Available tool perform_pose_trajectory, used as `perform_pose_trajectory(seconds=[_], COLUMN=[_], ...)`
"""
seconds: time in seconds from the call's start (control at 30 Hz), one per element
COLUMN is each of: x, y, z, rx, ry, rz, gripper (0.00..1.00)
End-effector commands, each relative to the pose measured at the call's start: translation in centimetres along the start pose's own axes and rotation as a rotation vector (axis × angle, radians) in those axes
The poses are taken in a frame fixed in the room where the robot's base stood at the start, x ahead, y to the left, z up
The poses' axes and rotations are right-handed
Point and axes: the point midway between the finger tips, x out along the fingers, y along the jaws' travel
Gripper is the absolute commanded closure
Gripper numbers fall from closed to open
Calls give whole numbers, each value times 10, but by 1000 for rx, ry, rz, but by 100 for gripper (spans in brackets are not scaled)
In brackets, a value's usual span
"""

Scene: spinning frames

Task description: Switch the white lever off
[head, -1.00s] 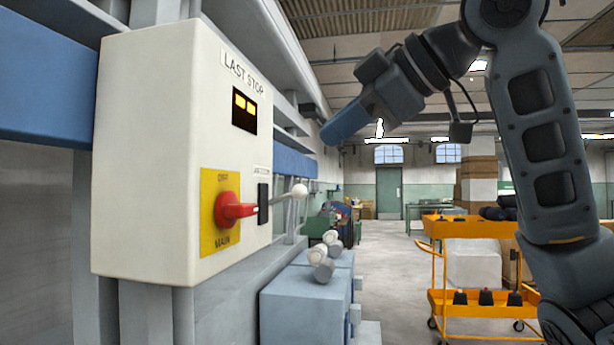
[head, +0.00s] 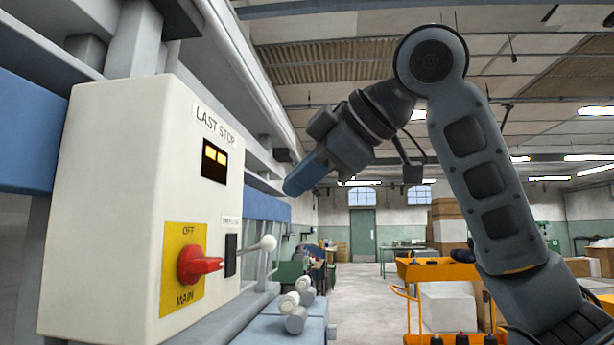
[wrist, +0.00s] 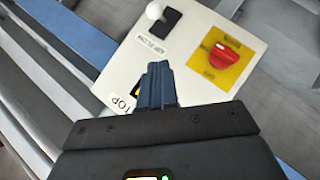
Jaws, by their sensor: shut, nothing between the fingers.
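The white lever, a stalk with a white ball knob (head: 268,243), sticks out from a black slot plate (head: 231,254) on the right part of the control box (head: 105,210). In the head view it points right and slightly up. In the wrist view the white knob (wrist: 154,11) is at the top, above the black plate (wrist: 164,24). My gripper (head: 290,188) is shut and empty, up and to the right of the knob in the head view, apart from it. In the wrist view its fingers (wrist: 158,66) overlap the box face near the "LAST STOP" label.
A red rotary switch (head: 197,265) on a yellow OFF/MAIN plate sits left of the lever. Blue and grey machine beams (head: 262,207) run behind the box. Grey-white rollers (head: 296,305) lie below the lever. An orange trolley (head: 440,270) stands to the right.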

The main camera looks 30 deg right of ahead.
Motion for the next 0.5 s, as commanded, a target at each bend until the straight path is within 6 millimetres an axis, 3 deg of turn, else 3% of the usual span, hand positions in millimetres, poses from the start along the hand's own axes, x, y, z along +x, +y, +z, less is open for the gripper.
perform_pose_trajectory(seconds=[0.33,0.5], x=[68,84], y=[1,1], z=[0,19], rx=[2,3], ry=[-2,-2], rz=[-3,-1], gripper=[100,100])
